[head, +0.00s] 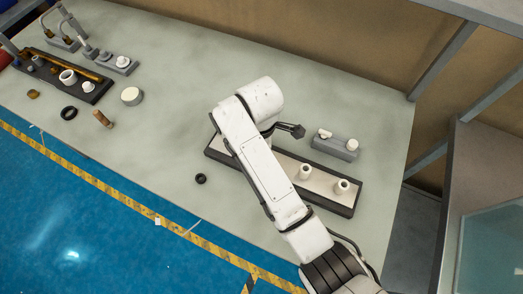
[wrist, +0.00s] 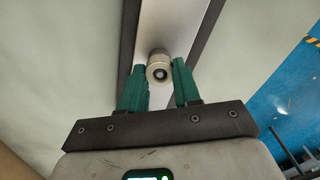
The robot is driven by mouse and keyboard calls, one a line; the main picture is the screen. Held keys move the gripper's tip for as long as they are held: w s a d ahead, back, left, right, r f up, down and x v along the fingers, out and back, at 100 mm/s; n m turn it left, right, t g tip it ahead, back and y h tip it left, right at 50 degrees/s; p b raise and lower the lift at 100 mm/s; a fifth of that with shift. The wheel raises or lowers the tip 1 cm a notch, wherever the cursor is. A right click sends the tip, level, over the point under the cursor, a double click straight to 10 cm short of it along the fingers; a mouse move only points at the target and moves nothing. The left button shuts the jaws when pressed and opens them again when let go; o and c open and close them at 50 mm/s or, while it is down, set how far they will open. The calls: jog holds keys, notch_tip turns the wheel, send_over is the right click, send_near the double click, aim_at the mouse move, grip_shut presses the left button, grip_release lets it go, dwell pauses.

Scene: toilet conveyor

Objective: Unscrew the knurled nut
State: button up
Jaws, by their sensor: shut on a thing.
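The knurled nut (wrist: 158,70) is a small pale metal ring with a dark centre hole, seen nearly end-on in the wrist view. It stands on the light strip of a long dark-edged fixture (wrist: 205,25). My gripper (wrist: 160,65) has its two green fingers on either side of the nut, closed on it. The exact contact is hard to see. In the head view the fixture (head: 328,205) lies under my white arm, which hides the nut and the fingers.
Two white cylindrical fittings (head: 305,172) (head: 342,186) stand on the fixture's right part. A grey block with white fittings (head: 335,148) is just behind it. A black ring (head: 200,179) lies in front. Another dark fixture (head: 64,78) and loose parts are at left. The table's middle is clear.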

jog(key=o, duration=0.8)
jog(key=shift+c, duration=0.2)
jog(key=shift+r, duration=0.15)
jog(key=shift+r, duration=1.4)
jog(key=o, duration=0.6)
jog(key=shift+c, duration=0.2)
jog(key=shift+c, duration=0.3)
